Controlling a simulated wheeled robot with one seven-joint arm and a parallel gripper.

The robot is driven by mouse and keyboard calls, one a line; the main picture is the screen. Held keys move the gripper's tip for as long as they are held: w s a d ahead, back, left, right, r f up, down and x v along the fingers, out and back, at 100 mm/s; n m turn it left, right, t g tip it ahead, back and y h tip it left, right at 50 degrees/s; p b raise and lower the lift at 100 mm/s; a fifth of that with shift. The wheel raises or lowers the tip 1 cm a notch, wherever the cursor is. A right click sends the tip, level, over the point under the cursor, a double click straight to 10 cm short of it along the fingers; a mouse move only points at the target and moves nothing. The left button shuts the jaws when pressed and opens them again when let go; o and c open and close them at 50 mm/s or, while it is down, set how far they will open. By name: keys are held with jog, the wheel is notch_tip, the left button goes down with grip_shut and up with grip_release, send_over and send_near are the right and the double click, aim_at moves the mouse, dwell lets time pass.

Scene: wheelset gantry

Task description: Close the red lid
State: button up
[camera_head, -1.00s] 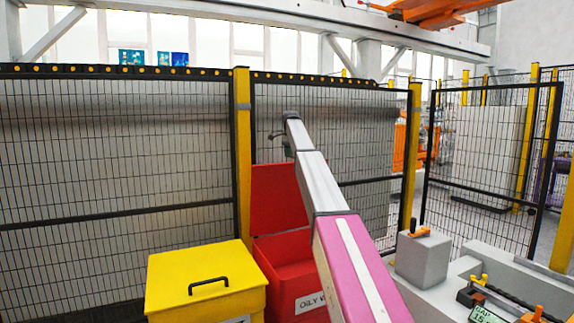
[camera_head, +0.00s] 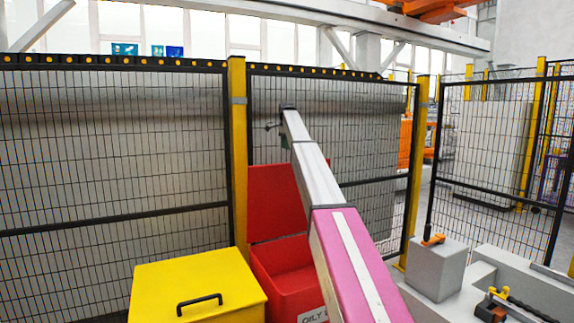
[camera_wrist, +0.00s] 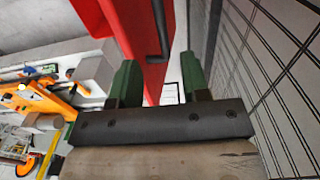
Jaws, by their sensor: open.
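The red lid (camera_head: 277,200) stands raised at the back of the red bin (camera_head: 285,268), near the mesh fence. The bin's top is open, and my arm covers part of its right side and of the lid. In the wrist view the red lid (camera_wrist: 128,32) shows as a long red panel with a black handle (camera_wrist: 160,32). My gripper (camera_wrist: 159,80) has two green fingers, apart, with the lid's edge and handle appearing between and beyond them. I cannot tell if they touch. In the head view my arm's far end is above the lid, and the fingers are not clear.
A yellow bin (camera_head: 197,285) with a closed lid and black handle stands left of the red bin. The mesh fence (camera_head: 120,150) with yellow posts runs close behind both. A grey block (camera_head: 436,268) with an orange-topped part stands at the right.

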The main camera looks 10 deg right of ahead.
notch_tip(320, 180, down, 9)
jog(key=shift+s+f, duration=0.1)
jog(key=shift+f, duration=0.1)
jog(key=shift+c, duration=0.2)
grip_shut()
jog(key=shift+s, duration=0.1)
